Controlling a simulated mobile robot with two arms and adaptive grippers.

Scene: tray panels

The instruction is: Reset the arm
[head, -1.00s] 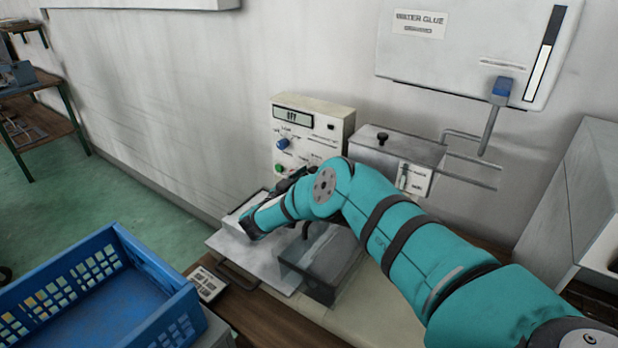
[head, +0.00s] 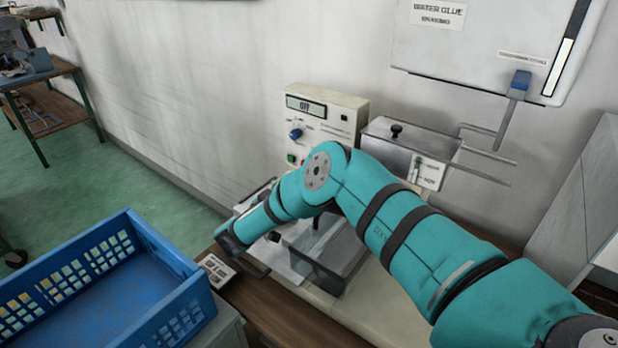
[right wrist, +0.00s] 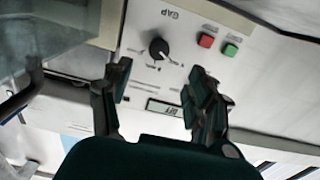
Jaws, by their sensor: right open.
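My right arm (head: 400,220), teal with dark bands, comes in from the lower right in the head view and bends down over the machine. Its dark far end (head: 230,240) is near the machine's front left edge; the fingers cannot be made out there. In the right wrist view my right gripper (right wrist: 160,75) is open, with nothing between its fingers. Behind the fingers is the control panel (right wrist: 182,62) with a black GAP dial (right wrist: 159,48), red (right wrist: 206,40) and green (right wrist: 230,50) buttons and a display (right wrist: 165,108) that appears to read OFF. My left gripper is not in view.
A blue crate (head: 172,262) stands at the lower left, close to the arm's far end. A clear box (head: 325,250) lies under the forearm. A wall panel (head: 480,50) with a blue-tipped lever (head: 521,80) is at upper right.

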